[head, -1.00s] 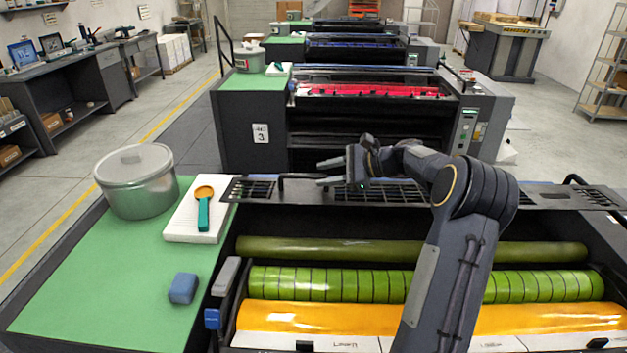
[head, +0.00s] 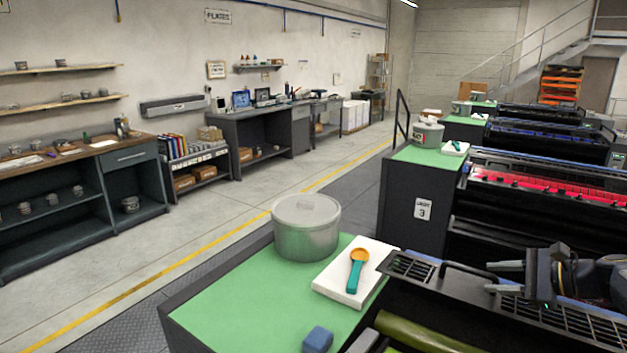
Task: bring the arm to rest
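My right gripper (head: 492,277) is at the right edge of the head view, above the black grating of the near ink unit. Its two fingers point left and stand apart, with nothing between them. Most of the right arm is cut off by the frame edge. My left gripper is not in view. On the green bench top (head: 235,302) to the left are a lidded metal pot (head: 306,228), a white pad (head: 335,287) with an orange and teal scoop (head: 356,270) on it, and a blue block (head: 317,340).
A workbench (head: 75,190) and shelves line the left wall. The floor (head: 200,245) between them, with a yellow line, is clear.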

